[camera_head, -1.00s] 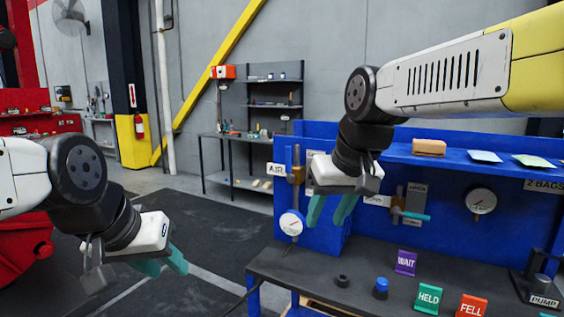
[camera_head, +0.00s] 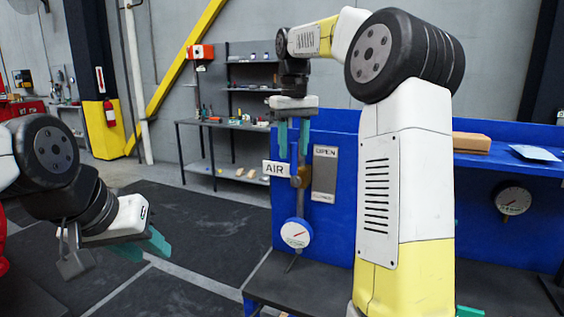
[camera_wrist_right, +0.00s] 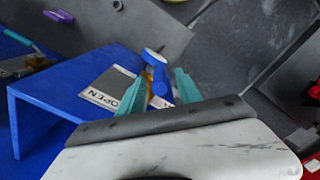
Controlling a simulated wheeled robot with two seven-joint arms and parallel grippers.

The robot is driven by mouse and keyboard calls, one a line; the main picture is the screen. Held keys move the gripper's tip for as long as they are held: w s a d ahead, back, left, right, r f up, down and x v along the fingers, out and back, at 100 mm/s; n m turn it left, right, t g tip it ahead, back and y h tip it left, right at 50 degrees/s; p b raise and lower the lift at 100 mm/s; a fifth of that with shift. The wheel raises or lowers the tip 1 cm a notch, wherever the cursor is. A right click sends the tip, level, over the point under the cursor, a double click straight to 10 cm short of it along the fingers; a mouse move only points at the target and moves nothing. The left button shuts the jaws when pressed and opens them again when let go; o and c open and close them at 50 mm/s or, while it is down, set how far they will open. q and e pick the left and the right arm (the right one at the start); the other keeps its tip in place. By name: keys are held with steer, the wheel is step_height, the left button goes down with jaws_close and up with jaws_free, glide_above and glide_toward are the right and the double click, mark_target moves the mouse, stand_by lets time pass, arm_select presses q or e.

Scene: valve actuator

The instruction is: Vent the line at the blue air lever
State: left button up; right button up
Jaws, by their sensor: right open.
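The air station (camera_head: 276,169) has an AIR tag, a brass valve body (camera_head: 303,177) on an upright pipe and an OPEN plate (camera_head: 325,172) on the blue panel. A round gauge (camera_head: 296,232) hangs below. My right gripper (camera_head: 293,150) points down, open and empty, just above the brass body. In the right wrist view, a blue bar, seemingly the lever (camera_wrist_right: 160,78), shows between the open fingers (camera_wrist_right: 160,92); I cannot tell if they touch it. The lever is not distinct in the head view. My left gripper (camera_head: 145,248) is open and empty at the left, away from the bench.
My right arm hides much of the bench. A second gauge (camera_head: 513,201) is on the blue back panel (camera_head: 480,215) at right. A cardboard box (camera_head: 471,143) sits on the shelf. The dark bench top (camera_head: 310,285) is bare in front of the air gauge.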

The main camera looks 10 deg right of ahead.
mark_target(293, 175)
steer(key=shift+f, duration=2.15)
jaws_close()
